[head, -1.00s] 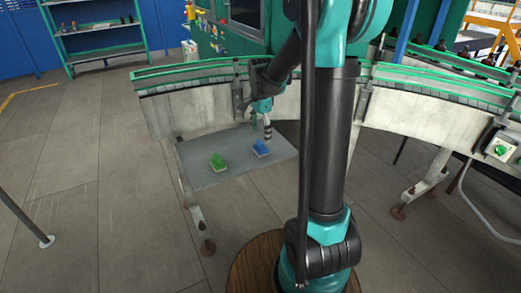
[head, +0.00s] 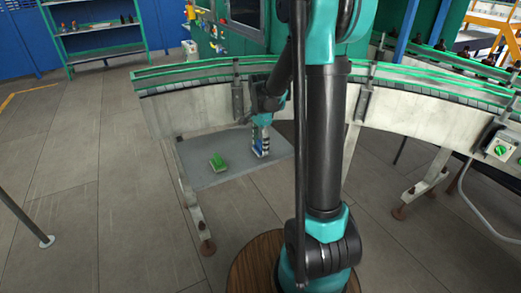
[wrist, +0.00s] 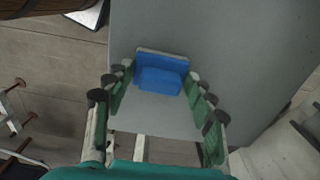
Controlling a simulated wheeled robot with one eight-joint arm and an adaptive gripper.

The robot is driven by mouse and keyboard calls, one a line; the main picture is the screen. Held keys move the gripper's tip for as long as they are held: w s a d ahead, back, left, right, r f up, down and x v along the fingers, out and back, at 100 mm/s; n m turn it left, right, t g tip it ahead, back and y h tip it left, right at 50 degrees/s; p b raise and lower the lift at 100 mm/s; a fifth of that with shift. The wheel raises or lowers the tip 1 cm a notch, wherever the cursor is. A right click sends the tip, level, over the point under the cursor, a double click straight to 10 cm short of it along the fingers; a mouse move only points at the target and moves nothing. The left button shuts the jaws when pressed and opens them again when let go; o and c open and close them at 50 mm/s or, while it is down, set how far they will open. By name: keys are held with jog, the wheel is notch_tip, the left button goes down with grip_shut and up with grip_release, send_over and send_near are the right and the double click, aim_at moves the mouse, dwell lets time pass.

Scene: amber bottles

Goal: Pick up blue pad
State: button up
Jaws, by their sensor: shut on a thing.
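The blue pad (head: 259,148) is a small blue block with a pale edge, at the right part of the grey table (head: 202,178) below the conveyor. In the wrist view the blue pad (wrist: 160,76) sits between the fingertips. My gripper (head: 261,147) points down at it and is shut on it; it also shows in the wrist view (wrist: 161,78), with a finger on each side of the pad. I cannot tell whether the pad is clear of the tabletop.
A green pad (head: 219,163) lies on the same table, left of my gripper. The curved conveyor (head: 190,104) with its pale side wall runs just behind the table. The table's front left is bare.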

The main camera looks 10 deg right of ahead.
aim_at(261, 142)
jog(key=shift+c, duration=1.4)
jog(key=shift+r, duration=0.1)
notch_tip(261, 142, up, 20)
